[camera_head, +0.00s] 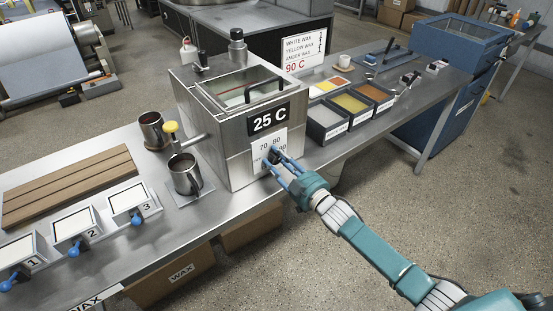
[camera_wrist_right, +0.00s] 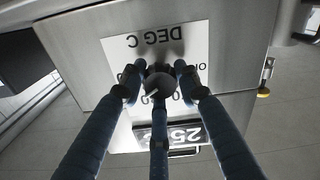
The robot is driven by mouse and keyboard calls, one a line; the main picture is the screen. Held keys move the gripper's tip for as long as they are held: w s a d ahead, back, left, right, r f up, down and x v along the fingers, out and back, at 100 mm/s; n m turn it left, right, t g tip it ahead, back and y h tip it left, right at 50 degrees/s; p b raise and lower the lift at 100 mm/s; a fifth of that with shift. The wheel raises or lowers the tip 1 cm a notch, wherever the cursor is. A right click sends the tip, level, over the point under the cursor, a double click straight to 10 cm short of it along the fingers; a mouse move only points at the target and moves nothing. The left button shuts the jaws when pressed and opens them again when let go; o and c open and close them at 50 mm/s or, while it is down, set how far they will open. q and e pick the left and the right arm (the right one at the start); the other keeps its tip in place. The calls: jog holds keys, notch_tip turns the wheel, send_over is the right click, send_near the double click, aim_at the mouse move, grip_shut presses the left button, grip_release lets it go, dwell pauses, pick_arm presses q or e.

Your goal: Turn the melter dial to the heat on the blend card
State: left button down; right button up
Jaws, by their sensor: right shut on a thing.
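The melter (camera_head: 215,140) is a steel box on the bench with a black display (camera_head: 269,120) reading 25 C. Below it, a white dial plate (camera_head: 262,146) shows 70 and 80; other marks are covered by my fingers. My right gripper (camera_head: 277,161) has its blue fingers closed around the dark dial. In the right wrist view the round dial (camera_wrist_right: 159,84) sits between three fingers, with a light pointer line, and the plate appears upside down with DEG C. The blend card (camera_head: 304,50) behind the melter lists white, yellow and amber wax and 90 C in red. My left gripper is out of view.
A steel pitcher (camera_head: 185,174) and a dark-filled cup (camera_head: 152,130) stand left of the melter, near a yellow-knobbed valve (camera_head: 171,128). Wax bins (camera_head: 327,124) stand to its right. Numbered frames (camera_head: 73,222) and a slatted wooden board (camera_head: 70,185) are at left.

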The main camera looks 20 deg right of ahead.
jog(key=m, duration=0.5)
jog(key=shift+d+f, duration=0.1)
jog(key=shift+f, duration=0.25)
jog(key=shift+s+f+m, duration=0.1)
jog(key=shift+m, duration=0.3)
jog(key=shift+s+f, duration=0.1)
jog(key=shift+f, duration=0.1)
jog(key=o, duration=1.1)
jog(key=shift+r, duration=0.1)
jog(key=shift+o, duration=0.2)
jog(key=shift+r, duration=0.15)
